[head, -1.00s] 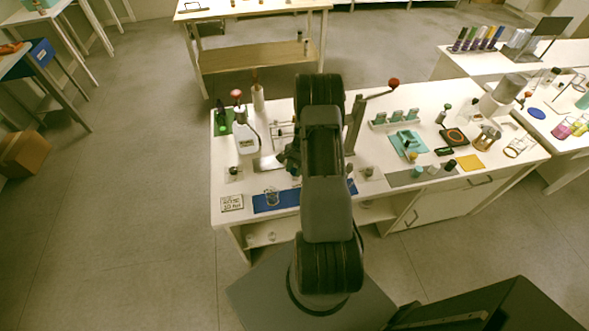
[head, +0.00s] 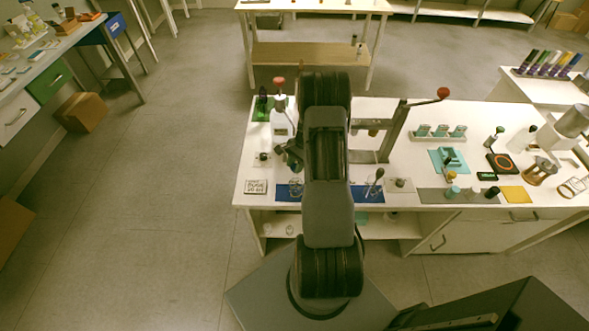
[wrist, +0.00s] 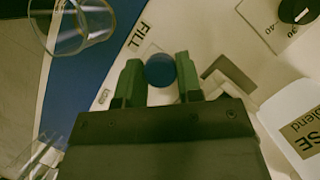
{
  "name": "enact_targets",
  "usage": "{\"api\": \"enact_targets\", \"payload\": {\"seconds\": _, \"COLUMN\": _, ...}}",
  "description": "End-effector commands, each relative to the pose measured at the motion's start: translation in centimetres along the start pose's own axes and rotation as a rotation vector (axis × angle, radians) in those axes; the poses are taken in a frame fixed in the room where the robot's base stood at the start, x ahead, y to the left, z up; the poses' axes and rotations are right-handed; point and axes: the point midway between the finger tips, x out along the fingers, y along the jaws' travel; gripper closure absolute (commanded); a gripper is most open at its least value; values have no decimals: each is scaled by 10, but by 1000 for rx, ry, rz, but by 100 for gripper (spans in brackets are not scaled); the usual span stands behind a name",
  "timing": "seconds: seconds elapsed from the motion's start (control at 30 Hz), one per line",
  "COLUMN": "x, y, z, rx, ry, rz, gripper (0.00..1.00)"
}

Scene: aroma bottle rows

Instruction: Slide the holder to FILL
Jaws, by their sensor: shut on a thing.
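The holder shows in the wrist view as a round blue knob (wrist: 160,70) between my two green fingertips. My gripper (wrist: 158,80) is shut on this knob. The rest of the holder is hidden or cannot be told apart. The black word FILL (wrist: 138,35) is printed on the white surface just beyond the knob, up and left of it, apart from it. In the head view the end of my arm (head: 287,153) shows dark beside the white bottle, and my arm hides the knob.
A white bottle (wrist: 300,132) with a "Blend" label stands close on the right in the wrist view. A glass beaker (wrist: 82,28) stands on the blue mat (wrist: 72,95) at left. A lever stand (head: 392,135) rises right of my arm.

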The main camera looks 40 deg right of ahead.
Motion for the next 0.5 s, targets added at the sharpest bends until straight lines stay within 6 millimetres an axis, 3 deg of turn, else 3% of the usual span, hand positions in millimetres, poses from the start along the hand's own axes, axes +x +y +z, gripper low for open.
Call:
{"api": "enact_targets", "payload": {"seconds": 0.4, "x": -1, "y": -3, "z": 0, "rx": 20, "ry": -1, "rz": -8, "gripper": 100}}
{"api": "enact_targets", "payload": {"seconds": 0.43, "x": -1, "y": -3, "z": 1, "rx": 19, "ry": -2, "rz": -8, "gripper": 65}}
{"api": "enact_targets", "payload": {"seconds": 0.5, "x": 0, "y": -3, "z": 1, "rx": 18, "ry": -1, "rz": -8, "gripper": 58}}
